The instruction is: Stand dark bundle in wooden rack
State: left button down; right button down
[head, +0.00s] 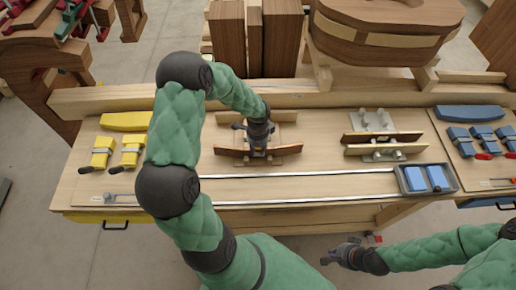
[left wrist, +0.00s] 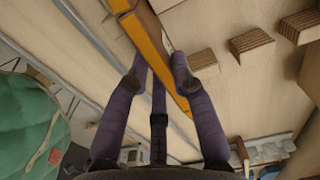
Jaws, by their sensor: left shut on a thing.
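My left gripper (head: 258,150) is over the middle of the bench, shut on a long, thin dark brown bundle (head: 285,150). In the left wrist view the fingers (left wrist: 158,85) sit on either side of the bundle, whose edge is bright orange (left wrist: 147,40). The gripper hides its middle in the head view. A pale wooden base with small blocks (head: 228,117) lies just behind and under it; I cannot tell for sure that this is the rack, or whether the bundle touches it. My right gripper (head: 338,256) hangs in front of the bench, away from the bundle; its fingers are too small to read.
A second fixture with dark strips (head: 384,137) stands to the right, near a grey tray (head: 448,188) of blue blocks. Yellow clamps (head: 103,152) lie at left. Tall brown boards (head: 283,40) and a curved wooden form (head: 385,30) stand behind. Metal rails (head: 300,174) run along the front.

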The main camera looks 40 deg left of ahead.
aim_at(258, 150)
pick_arm(q)
jog(key=shift+f, duration=0.25)
jog(key=c, duration=1)
grip_release()
notch_tip(258, 150, up, 12)
